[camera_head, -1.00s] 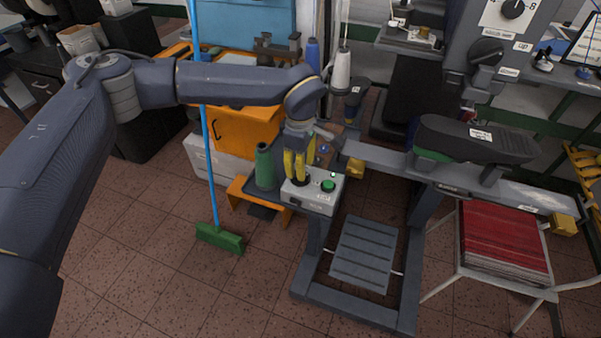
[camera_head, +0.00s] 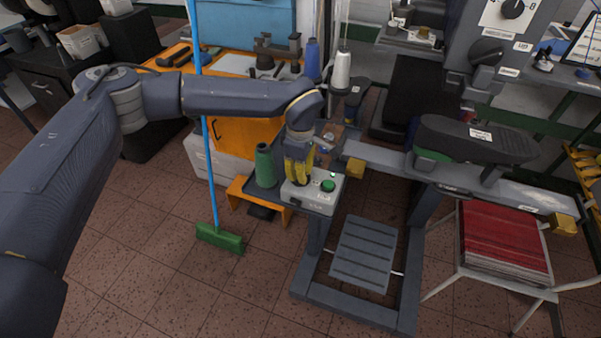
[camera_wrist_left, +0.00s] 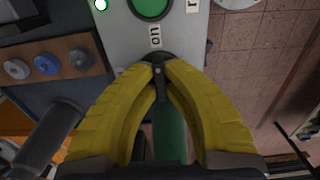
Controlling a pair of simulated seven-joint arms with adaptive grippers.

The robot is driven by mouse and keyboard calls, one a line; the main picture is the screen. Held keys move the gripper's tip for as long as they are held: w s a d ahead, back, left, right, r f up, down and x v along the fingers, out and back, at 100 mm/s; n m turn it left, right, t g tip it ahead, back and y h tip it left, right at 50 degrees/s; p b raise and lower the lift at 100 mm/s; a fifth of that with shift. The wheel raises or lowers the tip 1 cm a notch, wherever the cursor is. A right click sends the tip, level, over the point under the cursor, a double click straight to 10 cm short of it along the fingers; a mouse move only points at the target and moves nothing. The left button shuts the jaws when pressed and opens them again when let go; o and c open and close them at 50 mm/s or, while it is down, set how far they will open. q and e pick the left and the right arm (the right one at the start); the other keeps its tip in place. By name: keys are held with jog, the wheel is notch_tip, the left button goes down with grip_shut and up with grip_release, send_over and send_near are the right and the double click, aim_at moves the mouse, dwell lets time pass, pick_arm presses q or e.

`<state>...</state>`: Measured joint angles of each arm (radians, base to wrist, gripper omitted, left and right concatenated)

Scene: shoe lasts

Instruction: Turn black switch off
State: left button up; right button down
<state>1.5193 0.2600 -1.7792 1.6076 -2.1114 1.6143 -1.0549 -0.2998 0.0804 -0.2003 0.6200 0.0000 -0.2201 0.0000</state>
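The grey control box (camera_head: 313,207) stands on the small shelf of the machine. It carries a round green button (camera_head: 328,186), also in the left wrist view (camera_wrist_left: 150,8), and a lit lamp (camera_wrist_left: 101,5). The black switch (camera_wrist_left: 160,75) is on the same face beside an "on" label (camera_wrist_left: 155,36). In the head view my left gripper hides most of it. My left gripper (camera_head: 298,183) has its yellow fingers at the box. In the wrist view the fingertips (camera_wrist_left: 158,67) close on both sides of the black switch. My right gripper is not in view.
A green thread cone (camera_head: 264,166) stands just left of the box. Small knobs on a brown strip (camera_wrist_left: 46,65) lie beside it. A yellow-ended grey beam (camera_head: 390,160) runs right of it. A blue-handled broom (camera_head: 215,200) stands to the left.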

pick_arm(q)
jog(key=shift+n, duration=0.3)
grip_shut()
jog(key=n, duration=0.3)
jog(key=shift+n, duration=0.3)
jog(key=n, duration=0.4)
jog(key=shift+n, duration=0.3)
jog(key=n, duration=0.4)
jog(key=shift+n, duration=2.5)
jog(key=o, duration=0.7)
grip_release()
jog(key=shift+c, duration=0.2)
notch_tip(320, 180, up, 12)
